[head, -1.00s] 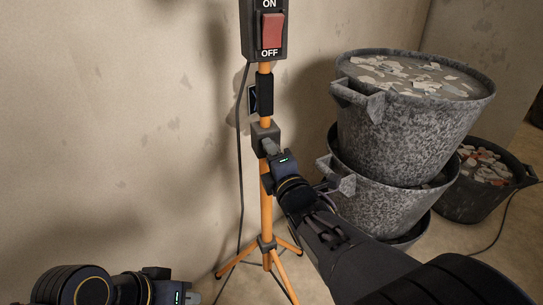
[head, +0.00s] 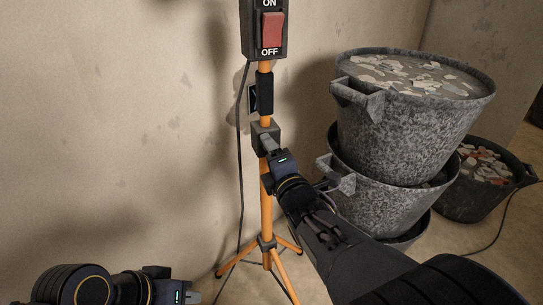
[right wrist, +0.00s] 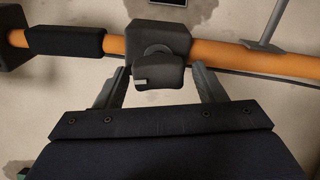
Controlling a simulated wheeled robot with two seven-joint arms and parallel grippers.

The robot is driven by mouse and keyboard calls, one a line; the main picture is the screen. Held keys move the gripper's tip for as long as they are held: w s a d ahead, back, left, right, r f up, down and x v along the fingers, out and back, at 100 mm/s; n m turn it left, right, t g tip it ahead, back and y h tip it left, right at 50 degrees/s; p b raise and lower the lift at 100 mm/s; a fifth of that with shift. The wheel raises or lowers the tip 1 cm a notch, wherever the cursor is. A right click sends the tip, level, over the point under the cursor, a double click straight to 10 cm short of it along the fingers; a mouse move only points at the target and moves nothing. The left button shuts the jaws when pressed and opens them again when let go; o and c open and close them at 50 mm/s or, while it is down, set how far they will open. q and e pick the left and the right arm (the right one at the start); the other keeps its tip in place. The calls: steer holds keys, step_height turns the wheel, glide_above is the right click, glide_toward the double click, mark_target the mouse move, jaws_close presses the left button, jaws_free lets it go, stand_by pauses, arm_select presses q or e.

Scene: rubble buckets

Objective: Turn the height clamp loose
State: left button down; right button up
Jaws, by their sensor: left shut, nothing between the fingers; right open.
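The height clamp is a dark grey block (head: 258,131) around the orange stand pole (head: 266,205). In the right wrist view the clamp block (right wrist: 160,36) carries a dark knob (right wrist: 158,74) with a small light mark at its left. My right gripper (head: 268,145) is at the clamp in the head view and hides the knob there. In the right wrist view my right gripper (right wrist: 159,84) is open, with one finger on each side of the knob and gaps visible. My left gripper (head: 192,297) is shut and empty at the bottom left, far from the clamp.
A switch box (head: 265,30) with a red rocker tops the pole, above a black sleeve (head: 265,93). A cable hangs left of the pole. Stacked rubble buckets (head: 405,120) stand close to the right, near my right arm. The wall is behind; the tripod legs (head: 240,259) spread below.

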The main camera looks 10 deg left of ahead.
steer(key=p+v, duration=0.2)
steer(key=v, duration=0.5)
steer(key=shift+s+d, duration=0.25)
steer(key=shift+s, duration=0.05)
stand_by(0.3)
